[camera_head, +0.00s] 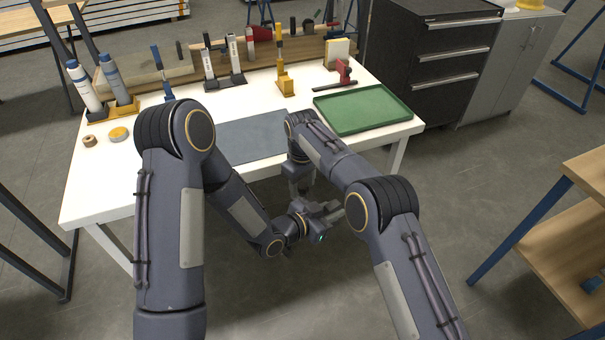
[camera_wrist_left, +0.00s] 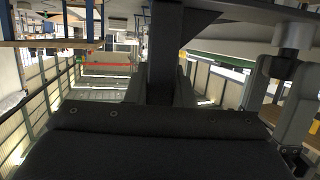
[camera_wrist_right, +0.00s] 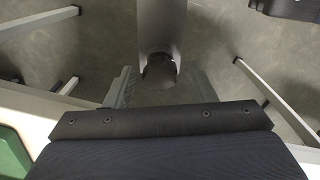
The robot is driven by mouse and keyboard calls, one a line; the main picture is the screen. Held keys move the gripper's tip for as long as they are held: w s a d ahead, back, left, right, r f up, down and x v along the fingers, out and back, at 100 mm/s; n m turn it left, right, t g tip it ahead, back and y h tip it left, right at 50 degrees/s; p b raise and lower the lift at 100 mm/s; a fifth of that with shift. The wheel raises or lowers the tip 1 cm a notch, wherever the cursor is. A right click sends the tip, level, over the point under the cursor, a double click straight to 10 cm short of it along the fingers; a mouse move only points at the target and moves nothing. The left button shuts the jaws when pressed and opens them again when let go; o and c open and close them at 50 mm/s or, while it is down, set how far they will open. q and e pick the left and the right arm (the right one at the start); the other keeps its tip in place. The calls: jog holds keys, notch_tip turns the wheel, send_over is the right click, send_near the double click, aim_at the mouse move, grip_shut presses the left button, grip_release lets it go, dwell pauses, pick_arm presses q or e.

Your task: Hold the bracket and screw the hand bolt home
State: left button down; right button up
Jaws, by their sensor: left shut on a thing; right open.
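My left gripper (camera_head: 325,214) is shut on the dark upright part of the bracket (camera_wrist_left: 165,50), in front of the table's near edge. In the left wrist view the bracket's flat arm runs right along the top edge. A grey cylindrical piece, seemingly the hand bolt (camera_wrist_left: 296,36), stands against that arm. My right gripper (camera_head: 301,188) points down over it and is open. In the right wrist view its fingers (camera_wrist_right: 162,88) stand either side of the bolt's dark round end (camera_wrist_right: 158,72), at the bracket arm's tip; contact cannot be told. The bolt's thread is hidden.
The white table (camera_head: 90,200) carries a grey mat (camera_head: 245,137), a green tray (camera_head: 362,110), a red clamp (camera_head: 343,72), a yellow-based tool (camera_head: 285,85) and bottles (camera_head: 85,88) at left. A wooden shelf (camera_head: 560,225) stands at right. Floor between is open.

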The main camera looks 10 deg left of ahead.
jog(key=shift+f, duration=1.25)
jog(key=shift+c, duration=0.4)
jog(key=c, duration=0.9)
jog(key=o, duration=1.1)
jog(key=shift+o, duration=0.2)
jog(key=shift+r, duration=0.1)
notch_tip(320, 180, up, 11)
jog(key=shift+r, duration=0.45)
